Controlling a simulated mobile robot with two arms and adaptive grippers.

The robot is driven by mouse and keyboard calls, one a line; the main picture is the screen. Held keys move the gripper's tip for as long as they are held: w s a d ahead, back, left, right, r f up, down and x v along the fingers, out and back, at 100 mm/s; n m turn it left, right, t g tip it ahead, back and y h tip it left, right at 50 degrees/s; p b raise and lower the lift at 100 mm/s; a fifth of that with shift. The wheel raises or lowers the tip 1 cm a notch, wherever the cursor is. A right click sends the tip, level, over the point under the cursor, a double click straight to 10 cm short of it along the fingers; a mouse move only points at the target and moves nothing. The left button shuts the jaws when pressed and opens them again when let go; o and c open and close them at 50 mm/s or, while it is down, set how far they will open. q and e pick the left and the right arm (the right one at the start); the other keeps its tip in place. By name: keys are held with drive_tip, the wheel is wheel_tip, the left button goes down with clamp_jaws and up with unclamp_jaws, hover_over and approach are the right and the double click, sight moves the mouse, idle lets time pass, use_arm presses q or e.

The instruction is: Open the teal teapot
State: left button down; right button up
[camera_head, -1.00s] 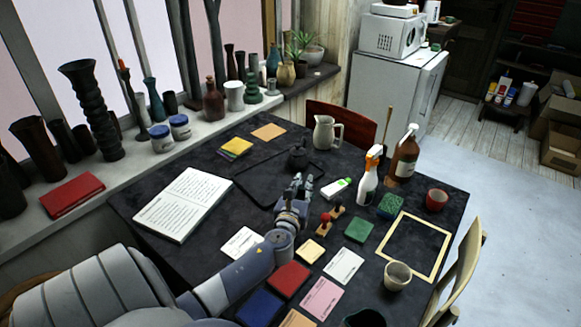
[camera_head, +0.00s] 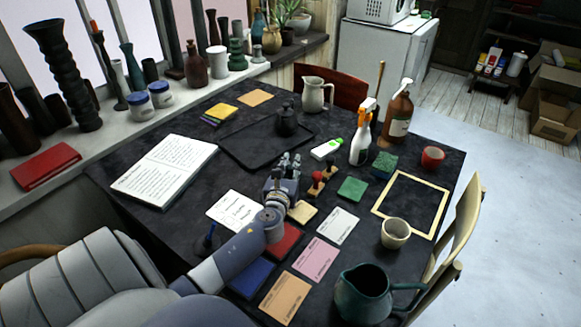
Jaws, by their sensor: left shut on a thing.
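A teal jug-shaped pot (camera_head: 365,297) with a side handle and a spout stands at the near right of the table, and its dark mouth is open at the top. A small dark blue knobbed piece (camera_head: 208,242) shows at the near left, beside my arm; I cannot tell whether it is a lid. My left gripper (camera_head: 289,161) is over the middle of the table, by the near edge of the dark tray, away from the teal pot. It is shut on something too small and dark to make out. My right gripper is not in view.
The dark tray (camera_head: 245,150) bears a dark vessel (camera_head: 287,123). Two stamps (camera_head: 317,184), a spray bottle (camera_head: 362,136) and a brown bottle (camera_head: 397,113) stand right of my gripper. A cream cup (camera_head: 395,233) stands behind the teal pot. Cards and an open book (camera_head: 165,170) lie flat.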

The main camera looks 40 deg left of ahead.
use_arm(q)
drive_tip(key=shift+f, duration=0.55)
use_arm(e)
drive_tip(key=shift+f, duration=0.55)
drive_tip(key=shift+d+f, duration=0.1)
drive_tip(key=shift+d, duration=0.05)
use_arm(q)
drive_tip(key=shift+f+b, duration=0.6)
drive_tip(key=c, duration=1.4)
unclamp_jaws()
drive_tip(key=shift+c, duration=0.2)
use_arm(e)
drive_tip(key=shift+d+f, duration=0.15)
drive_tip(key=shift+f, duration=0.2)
use_arm(q)
drive_tip(key=shift+r, duration=0.1)
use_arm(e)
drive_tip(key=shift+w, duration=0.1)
